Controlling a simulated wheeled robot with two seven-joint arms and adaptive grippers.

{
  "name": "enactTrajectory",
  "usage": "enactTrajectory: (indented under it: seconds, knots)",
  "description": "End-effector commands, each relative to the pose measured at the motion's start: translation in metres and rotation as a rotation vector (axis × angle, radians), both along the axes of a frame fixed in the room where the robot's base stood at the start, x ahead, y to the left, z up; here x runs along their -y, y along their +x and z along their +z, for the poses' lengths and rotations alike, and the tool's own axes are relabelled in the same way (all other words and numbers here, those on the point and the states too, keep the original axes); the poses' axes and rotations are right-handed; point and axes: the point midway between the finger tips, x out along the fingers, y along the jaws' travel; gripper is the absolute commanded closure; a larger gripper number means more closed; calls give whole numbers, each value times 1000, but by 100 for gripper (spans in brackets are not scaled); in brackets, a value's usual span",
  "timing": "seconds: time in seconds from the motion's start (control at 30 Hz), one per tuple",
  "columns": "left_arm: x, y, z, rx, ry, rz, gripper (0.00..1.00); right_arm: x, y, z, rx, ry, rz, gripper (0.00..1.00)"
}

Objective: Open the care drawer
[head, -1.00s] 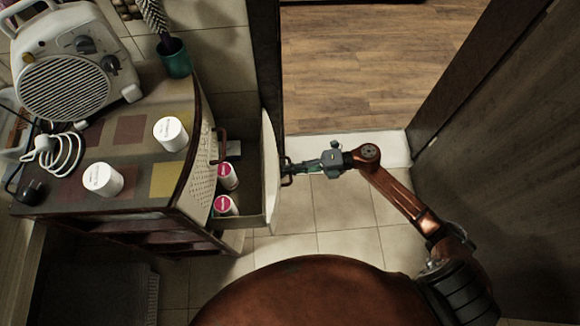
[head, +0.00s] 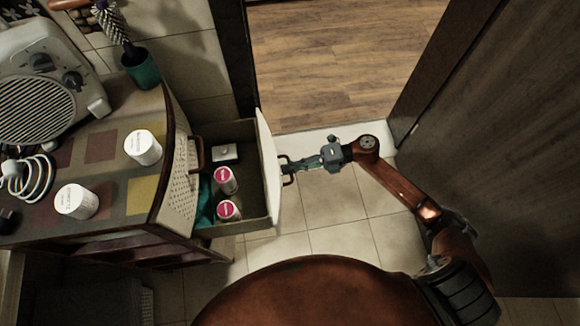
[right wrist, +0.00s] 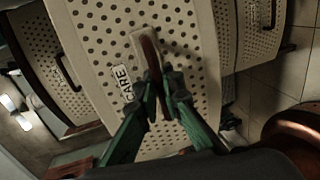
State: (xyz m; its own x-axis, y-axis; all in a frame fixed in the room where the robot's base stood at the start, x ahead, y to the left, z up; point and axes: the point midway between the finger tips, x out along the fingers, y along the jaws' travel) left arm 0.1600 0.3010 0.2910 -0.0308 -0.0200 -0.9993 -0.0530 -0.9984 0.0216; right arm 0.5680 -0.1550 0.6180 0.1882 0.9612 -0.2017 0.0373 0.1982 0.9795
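The care drawer (head: 267,165) stands well out from the cabinet, its inside showing from above. In the right wrist view its perforated front (right wrist: 190,50) bears a CARE label (right wrist: 123,84). My right gripper (head: 289,167) is at the drawer's handle (head: 288,181), outside the front. In the right wrist view my green fingers (right wrist: 160,88) are closed together on the lower part of the brown handle (right wrist: 148,50). My left gripper is not in view.
The drawer holds two pink-topped containers (head: 225,180), a small white box (head: 225,152) and teal material (head: 205,198). White jars (head: 143,148), a heater (head: 45,95) and a brush in a teal cup (head: 140,68) stand on the cabinet. Tiled floor (head: 335,205) is clear right of the drawer.

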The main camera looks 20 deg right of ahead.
Motion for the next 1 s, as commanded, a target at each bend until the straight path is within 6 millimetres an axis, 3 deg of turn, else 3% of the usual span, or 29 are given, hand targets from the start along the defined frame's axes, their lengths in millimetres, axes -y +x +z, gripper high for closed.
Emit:
enactTrajectory:
  seconds: [0.27, 0.57, 0.77, 1.0]
  knots:
    - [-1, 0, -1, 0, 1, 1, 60, 0, 0, -1, -1, -1, 0, 75]
    - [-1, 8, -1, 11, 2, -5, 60, 2, 0, 0, -1, -1, -1, 75]
    - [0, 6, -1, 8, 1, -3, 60, 27, -5, 4, -2, -4, -2, 75]
    - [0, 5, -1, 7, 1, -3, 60, 76, -15, 15, -3, -3, -3, 75]
